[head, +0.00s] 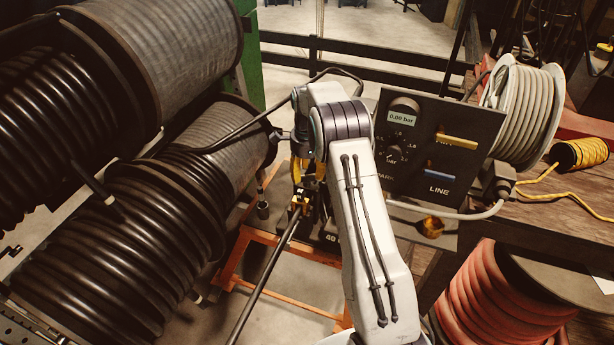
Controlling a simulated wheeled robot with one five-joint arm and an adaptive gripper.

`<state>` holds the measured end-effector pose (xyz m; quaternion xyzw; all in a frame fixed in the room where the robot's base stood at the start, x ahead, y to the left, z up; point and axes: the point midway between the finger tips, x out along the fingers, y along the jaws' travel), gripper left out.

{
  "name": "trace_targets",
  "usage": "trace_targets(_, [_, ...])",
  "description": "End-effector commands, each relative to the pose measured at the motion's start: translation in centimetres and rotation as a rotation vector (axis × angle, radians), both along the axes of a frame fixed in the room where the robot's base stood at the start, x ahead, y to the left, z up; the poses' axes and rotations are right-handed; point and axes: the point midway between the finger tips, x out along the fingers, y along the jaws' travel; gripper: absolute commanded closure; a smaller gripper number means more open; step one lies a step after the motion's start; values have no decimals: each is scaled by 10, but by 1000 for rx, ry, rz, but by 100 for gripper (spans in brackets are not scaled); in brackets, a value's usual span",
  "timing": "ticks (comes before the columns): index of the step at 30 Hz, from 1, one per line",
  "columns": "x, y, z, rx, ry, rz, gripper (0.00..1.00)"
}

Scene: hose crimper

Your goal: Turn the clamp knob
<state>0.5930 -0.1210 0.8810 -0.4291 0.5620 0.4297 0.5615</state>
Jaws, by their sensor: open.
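My white and grey arm rises from the bottom centre and bends over at the top. My gripper (299,149) is small and dark beyond the bend, partly covered by my own arm, and its fingertips are hard to make out. It is open, and I see nothing held in it. Behind and below it stands a yellow and dark crimper (301,200) with a long bar slanting down towards me. I cannot pick out the clamp knob for certain; my arm may cover it. I cannot tell whether the gripper touches anything.
A dark control panel (428,155) with a display reading 0.00 bar, small dials, and yellow and blue handles stands right of my arm. Large black hose reels (120,220) crowd the left. A white hose reel (524,108) and yellow rope (580,153) sit at right, above a red hose coil (500,298).

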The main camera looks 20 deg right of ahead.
Motion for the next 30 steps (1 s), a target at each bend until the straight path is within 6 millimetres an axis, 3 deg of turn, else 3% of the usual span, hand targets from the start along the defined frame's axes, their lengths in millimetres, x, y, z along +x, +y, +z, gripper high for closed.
trace_targets(15, [1,0,82,-1,-3,0,52])
trace_targets(21, [0,0,98,0,0,0,52])
trace_targets(30, [0,0,103,0,0,0,52])
